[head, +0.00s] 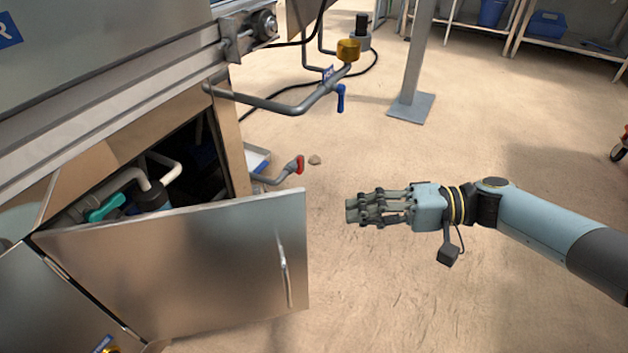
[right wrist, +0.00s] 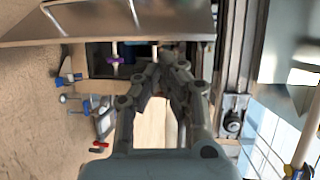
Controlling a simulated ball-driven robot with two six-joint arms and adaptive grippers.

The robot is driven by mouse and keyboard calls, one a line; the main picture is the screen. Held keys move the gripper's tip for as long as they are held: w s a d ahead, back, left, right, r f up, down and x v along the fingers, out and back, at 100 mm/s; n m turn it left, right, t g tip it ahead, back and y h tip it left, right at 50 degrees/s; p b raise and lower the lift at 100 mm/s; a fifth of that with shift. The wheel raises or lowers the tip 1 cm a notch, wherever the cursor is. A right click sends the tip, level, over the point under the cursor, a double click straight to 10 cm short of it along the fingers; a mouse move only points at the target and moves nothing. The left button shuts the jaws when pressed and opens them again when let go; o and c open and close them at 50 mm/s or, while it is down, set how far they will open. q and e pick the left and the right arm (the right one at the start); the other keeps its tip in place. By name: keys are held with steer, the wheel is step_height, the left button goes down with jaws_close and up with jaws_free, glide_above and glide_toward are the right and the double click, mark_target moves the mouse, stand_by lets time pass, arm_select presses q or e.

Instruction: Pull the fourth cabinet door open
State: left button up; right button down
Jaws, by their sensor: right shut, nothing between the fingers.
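The cabinet door (head: 190,262) is a flat steel panel that stands swung open from the cabinet, hinged at its left side. Its vertical bar handle (head: 283,265) is near the free right edge. Behind it the cabinet opening (head: 195,160) shows dark, with pipes and a teal valve handle inside. My right gripper (head: 350,211) is shut and empty, out in the air to the right of the door and apart from it. In the right wrist view the fingers (right wrist: 172,62) meet at their tips, and the door (right wrist: 140,20) shows beyond them at the top. My left gripper is not in view.
Another steel panel (head: 45,310) adjoins the door's hinge side. Pipes with a blue valve handle (head: 341,98) and a red valve handle (head: 300,165) stick out from the machine's end. A grey post (head: 412,70) stands behind. The floor around my right arm is clear.

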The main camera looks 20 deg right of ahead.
steer(key=w+d+r+t, duration=0.2)
steer(key=w+r, duration=0.2)
steer(key=r, duration=0.1)
steer(key=x, duration=1)
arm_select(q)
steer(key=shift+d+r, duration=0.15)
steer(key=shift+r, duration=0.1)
arm_select(e)
steer(key=shift+y, duration=0.4)
steer(key=s, duration=0.2)
steer(key=s+r, duration=0.1)
steer(key=s, duration=0.1)
steer(key=shift+a, duration=0.2)
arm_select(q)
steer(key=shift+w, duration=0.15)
